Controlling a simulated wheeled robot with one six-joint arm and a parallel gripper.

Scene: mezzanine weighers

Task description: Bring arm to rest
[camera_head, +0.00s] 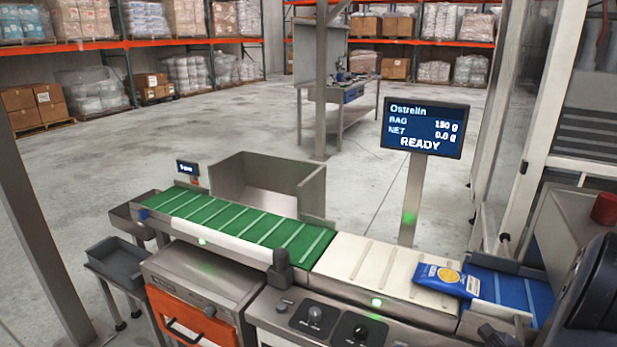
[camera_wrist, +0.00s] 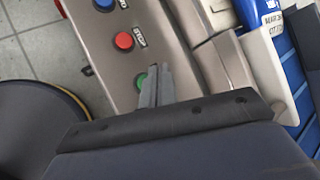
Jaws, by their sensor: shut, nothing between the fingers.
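My gripper (camera_wrist: 158,72) shows in the wrist view with its two grey fingers together and nothing between them. It is over a beige control panel (camera_wrist: 150,15). A green button (camera_wrist: 141,82) lies right by the fingers and is partly hidden by them. I cannot tell from this view whether the fingers touch the panel. In the head view a dark part of my arm (camera_head: 590,285) stands at the right edge. The gripper's fingers cannot be made out clearly there.
A blue and yellow bag (camera_head: 446,279) lies where the white belt (camera_head: 365,262) meets the blue belt (camera_head: 510,293). A green belt (camera_head: 240,228) runs left. The display (camera_head: 424,127) reads READY, net 0.0 g. A red STOP button (camera_wrist: 124,41) is beyond the fingers.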

